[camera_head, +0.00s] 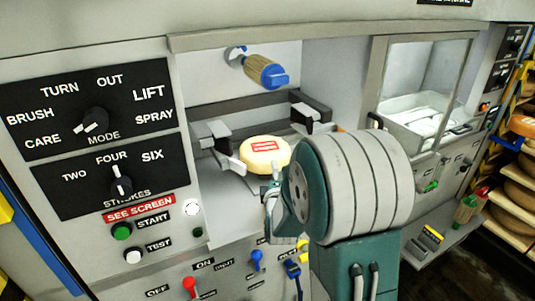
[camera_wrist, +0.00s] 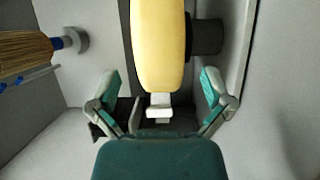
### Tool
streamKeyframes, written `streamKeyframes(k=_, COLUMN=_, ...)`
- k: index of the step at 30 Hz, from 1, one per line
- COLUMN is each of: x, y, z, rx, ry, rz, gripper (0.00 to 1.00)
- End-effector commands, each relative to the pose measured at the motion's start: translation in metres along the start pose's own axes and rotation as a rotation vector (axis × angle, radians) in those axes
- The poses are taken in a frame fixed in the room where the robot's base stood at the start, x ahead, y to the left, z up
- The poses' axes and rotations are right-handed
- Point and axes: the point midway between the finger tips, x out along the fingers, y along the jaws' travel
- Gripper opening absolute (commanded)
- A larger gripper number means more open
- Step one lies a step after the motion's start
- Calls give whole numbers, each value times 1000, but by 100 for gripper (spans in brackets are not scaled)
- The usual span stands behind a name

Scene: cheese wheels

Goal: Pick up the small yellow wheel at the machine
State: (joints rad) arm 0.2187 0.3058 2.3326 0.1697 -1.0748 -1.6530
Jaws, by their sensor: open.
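The small yellow wheel (camera_head: 265,152) has a red label on its top face and sits in the machine's recess, beside grey clamp arms. In the wrist view the wheel (camera_wrist: 158,45) is seen edge-on and runs out of the top of the picture. My gripper (camera_wrist: 160,80) is open, with one finger on each side of the wheel's near end and a visible gap on both sides. In the head view my gripper (camera_head: 274,192) is just in front of the wheel, and my arm hides part of it and the wheel's lower right side.
A brush with a blue cap (camera_head: 265,70) sticks out of the recess's back wall; its bristles (camera_wrist: 25,50) show at left in the wrist view. Grey clamp arms (camera_head: 228,148) flank the wheel. A control panel (camera_head: 95,125) is at left; shelves with wheels (camera_head: 515,195) are at right.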

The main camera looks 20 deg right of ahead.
Motion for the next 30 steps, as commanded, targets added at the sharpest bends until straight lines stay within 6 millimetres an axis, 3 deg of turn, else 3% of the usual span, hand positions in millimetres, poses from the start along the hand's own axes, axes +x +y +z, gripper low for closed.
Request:
streamKeyframes(k=5, x=14, y=0, z=-2, rx=0, ry=2, rz=0, gripper=100)
streamKeyframes(k=13, x=53, y=-2, z=-2, rx=0, ry=2, rz=0, gripper=100)
streamKeyframes(k=22, x=58, y=-1, z=-3, rx=1, ry=3, rz=-1, gripper=100)
streamKeyframes(k=27, x=58, y=-2, z=-3, rx=0, ry=3, rz=-2, gripper=24)
streamKeyframes(k=28, x=58, y=-2, z=-3, rx=0, ry=3, rz=-2, gripper=17)
streamKeyframes(k=30, x=58, y=-2, z=-3, rx=0, ry=3, rz=-3, gripper=17)
